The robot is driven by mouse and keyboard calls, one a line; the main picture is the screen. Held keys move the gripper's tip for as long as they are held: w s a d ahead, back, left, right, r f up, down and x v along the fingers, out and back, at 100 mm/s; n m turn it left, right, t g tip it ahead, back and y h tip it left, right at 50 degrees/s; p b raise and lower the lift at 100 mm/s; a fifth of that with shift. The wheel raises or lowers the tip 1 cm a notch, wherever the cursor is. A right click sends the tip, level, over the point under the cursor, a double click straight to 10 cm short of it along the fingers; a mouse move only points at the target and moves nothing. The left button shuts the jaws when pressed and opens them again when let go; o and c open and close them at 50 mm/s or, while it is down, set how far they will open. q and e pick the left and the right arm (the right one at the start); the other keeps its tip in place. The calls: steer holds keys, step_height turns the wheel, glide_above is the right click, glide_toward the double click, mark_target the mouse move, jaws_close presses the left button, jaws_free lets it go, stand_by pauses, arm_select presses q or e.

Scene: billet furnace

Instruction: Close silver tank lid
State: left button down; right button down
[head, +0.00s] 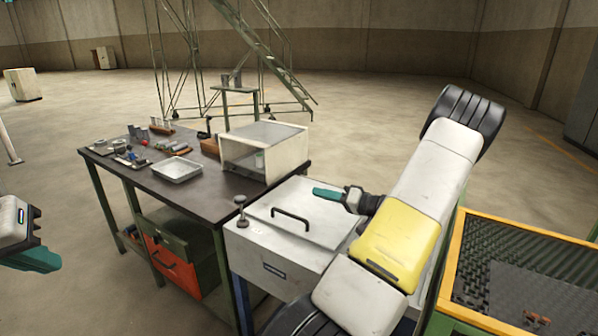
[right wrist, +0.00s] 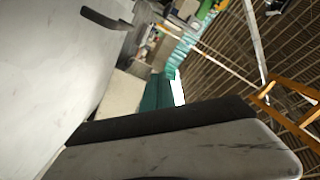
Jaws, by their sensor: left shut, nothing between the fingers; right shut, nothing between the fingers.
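The silver tank (head: 255,252) stands in front of me, right of the workbench. Its lid (head: 318,212) lies flat over the top and carries a black handle (head: 290,214). My right gripper (head: 322,193) has its teal fingers shut and empty, over the lid's far right part in the picture; I cannot tell whether it touches. In the right wrist view the pale lid (right wrist: 45,75) and its dark handle (right wrist: 106,20) fill the left, beside the teal fingers (right wrist: 157,92). My left gripper (head: 38,258) is shut and empty at the left edge, away from the tank.
The workbench (head: 215,205) holds a metal tray (head: 178,170), a white open-front box (head: 264,152) and small tools. A knob (head: 241,202) stands at the tank's left corner. A yellow-framed mesh bin (head: 454,262) is at the right. Green stairs (head: 260,45) stand behind.

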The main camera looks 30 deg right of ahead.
steer(key=shift+n, duration=0.9)
steer(key=shift+s+a+f, duration=0.15)
steer(key=shift+a+f, duration=0.1)
steer(key=shift+f, duration=0.5)
steer(key=shift+s+a+f, duration=0.1)
steer(key=shift+a+f, duration=0.15)
steer(key=shift+f, duration=0.55)
steer(key=shift+s+a+f, duration=0.15)
steer(key=shift+a+f, duration=0.1)
steer(key=shift+f, duration=0.5)
steer(key=shift+r, duration=0.1)
steer(key=shift+w+d+r, duration=0.1)
steer(key=shift+d+r, duration=0.15)
steer(key=s+d+r, duration=0.3)
steer(key=s+d, duration=0.3)
steer(key=s, duration=0.2)
steer(key=shift+s+d, duration=0.3)
steer(key=shift+s, duration=0.05)
